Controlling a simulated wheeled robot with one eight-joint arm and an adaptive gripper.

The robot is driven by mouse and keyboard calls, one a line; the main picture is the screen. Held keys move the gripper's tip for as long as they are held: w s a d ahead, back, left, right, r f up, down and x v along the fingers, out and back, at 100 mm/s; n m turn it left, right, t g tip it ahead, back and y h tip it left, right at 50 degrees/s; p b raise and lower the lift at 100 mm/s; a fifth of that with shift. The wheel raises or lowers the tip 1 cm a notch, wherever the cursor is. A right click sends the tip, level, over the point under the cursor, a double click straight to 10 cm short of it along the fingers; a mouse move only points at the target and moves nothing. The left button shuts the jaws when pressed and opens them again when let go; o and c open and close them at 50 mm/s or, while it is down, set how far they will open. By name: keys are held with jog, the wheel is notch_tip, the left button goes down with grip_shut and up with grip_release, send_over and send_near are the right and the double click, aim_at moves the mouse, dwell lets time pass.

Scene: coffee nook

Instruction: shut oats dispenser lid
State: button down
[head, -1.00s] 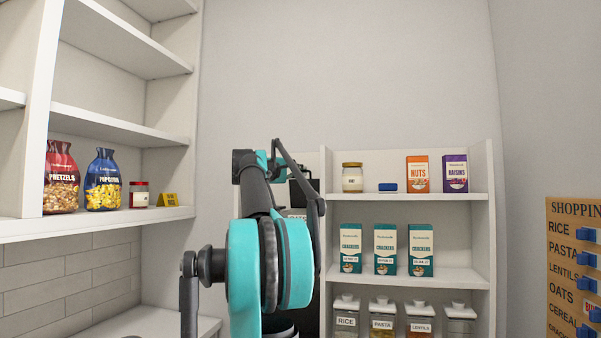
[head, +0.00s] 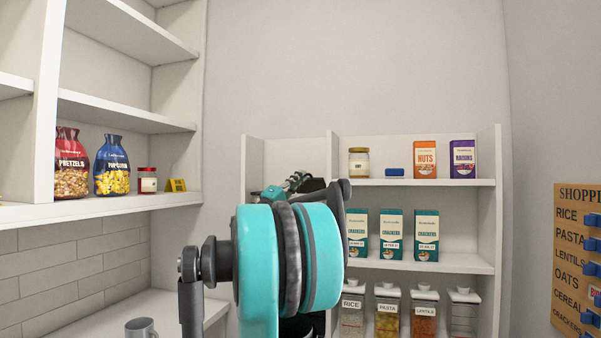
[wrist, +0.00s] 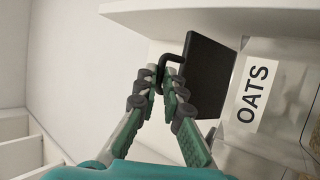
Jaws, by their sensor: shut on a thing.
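The oats dispenser (wrist: 280,90) shows on the right of the wrist view, a clear body with a white OATS label, its picture turned on its side. Its dark lid (wrist: 203,78) stands out from the body at an angle, open, with a black loop handle (wrist: 170,60). My gripper (wrist: 160,80) is shut on this handle, the fingers on either side of it. In the head view my own arm covers the gripper and most of the dispenser's place.
A white shelf board (wrist: 200,12) runs close to the lid. In the head view, cracker boxes (head: 391,234) and labelled jars (head: 387,315) stand on the shelf unit right of my arm. A grey mug (head: 141,328) is on the counter at lower left.

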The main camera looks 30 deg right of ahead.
jog(key=shift+s+a+f, duration=0.15)
jog(key=shift+a+f, duration=0.05)
jog(key=shift+f, duration=0.85)
jog(key=c, duration=1.9)
grip_release()
jog(key=shift+d+f, duration=0.15)
jog(key=shift+d, duration=0.15)
jog(key=shift+a, duration=0.15)
jog(key=v, duration=1.2)
